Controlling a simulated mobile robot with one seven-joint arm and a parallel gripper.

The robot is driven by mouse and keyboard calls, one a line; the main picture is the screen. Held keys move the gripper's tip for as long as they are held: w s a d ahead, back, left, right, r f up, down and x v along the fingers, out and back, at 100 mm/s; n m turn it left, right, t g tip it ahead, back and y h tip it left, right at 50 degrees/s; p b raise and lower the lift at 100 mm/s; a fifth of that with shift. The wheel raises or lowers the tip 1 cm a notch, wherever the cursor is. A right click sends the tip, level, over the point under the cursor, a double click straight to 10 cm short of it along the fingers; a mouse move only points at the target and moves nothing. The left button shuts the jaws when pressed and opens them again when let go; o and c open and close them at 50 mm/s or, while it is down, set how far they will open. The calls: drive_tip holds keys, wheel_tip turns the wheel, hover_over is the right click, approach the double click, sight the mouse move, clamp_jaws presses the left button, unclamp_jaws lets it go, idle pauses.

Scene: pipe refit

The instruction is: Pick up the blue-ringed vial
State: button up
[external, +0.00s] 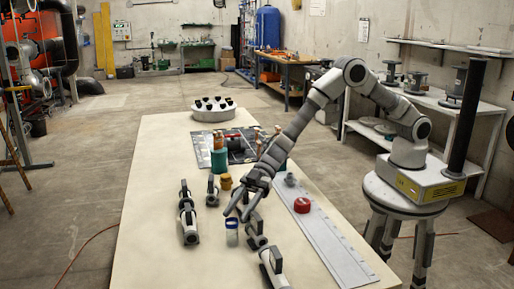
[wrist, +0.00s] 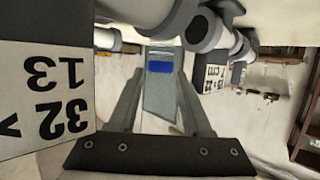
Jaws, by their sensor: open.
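The blue-ringed vial (external: 232,236) stands upright on the table, a clear little container with a blue band near its top. In the wrist view the vial (wrist: 160,97) lies straight ahead, framed by the two fingers, with its blue band showing clearly. My gripper (external: 237,213) is open and reaches down at the vial's top from the upper right. In the wrist view my gripper (wrist: 160,80) has a finger on each side of the vial, and I see no grip on it. I cannot tell whether either finger touches it.
Grey pipe fittings stand close by: one right of the vial (external: 255,230), one left (external: 188,222), one in front (external: 273,268). The table's (external: 150,262) front left is clear.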

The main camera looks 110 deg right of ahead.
drive_tip(key=shift+w+a+f, duration=0.15)
drive_tip(key=shift+w+a, duration=0.25)
clamp_jaws()
